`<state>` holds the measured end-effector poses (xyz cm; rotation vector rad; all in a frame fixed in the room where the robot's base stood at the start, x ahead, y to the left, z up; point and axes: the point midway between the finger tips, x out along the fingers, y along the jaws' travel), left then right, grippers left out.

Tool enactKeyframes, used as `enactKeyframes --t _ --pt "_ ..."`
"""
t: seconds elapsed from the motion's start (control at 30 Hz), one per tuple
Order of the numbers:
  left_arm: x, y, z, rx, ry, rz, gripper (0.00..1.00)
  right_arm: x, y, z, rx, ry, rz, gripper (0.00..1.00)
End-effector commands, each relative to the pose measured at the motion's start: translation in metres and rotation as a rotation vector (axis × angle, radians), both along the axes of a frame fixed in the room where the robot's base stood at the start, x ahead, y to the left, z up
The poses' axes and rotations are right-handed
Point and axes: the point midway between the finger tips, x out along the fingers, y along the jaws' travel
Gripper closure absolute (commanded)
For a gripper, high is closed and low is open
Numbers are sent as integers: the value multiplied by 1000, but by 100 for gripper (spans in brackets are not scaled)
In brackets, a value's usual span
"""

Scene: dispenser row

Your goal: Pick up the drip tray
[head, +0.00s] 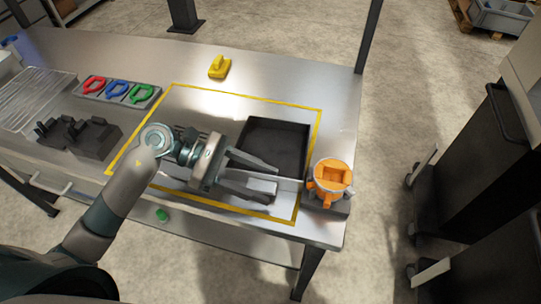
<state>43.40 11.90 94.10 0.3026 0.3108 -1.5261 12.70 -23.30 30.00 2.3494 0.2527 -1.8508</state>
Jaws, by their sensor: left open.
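The drip tray looks to be the black, shallow, square-cornered tray (274,133) lying flat on the steel table inside a yellow outlined area. Its near left part is hidden behind my gripper. My left gripper (277,182) is over the tray's near side, with its two fingers pointing right and spread apart. Nothing shows between the fingers. I cannot tell whether a finger touches the tray. My right gripper is not in view.
An orange part (333,175) stands at the table's right corner, close to the tray. A yellow object (219,67) is at the back. Red, blue and green rings sit on a grey holder (141,104) at left, near black blocks (95,137) and a wire rack (33,95).

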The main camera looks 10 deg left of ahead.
Motion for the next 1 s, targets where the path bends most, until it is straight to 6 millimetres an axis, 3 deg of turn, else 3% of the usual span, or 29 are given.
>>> enactKeyframes --t 0.27,0.4,0.5,1.0 --pt "0 0 0 0 0 0 48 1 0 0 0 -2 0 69" --pt "0 0 0 0 0 0 82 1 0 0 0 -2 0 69" --pt "0 0 0 0 0 0 100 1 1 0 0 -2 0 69" --pt "1 0 9 0 -5 0 100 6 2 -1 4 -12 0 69"
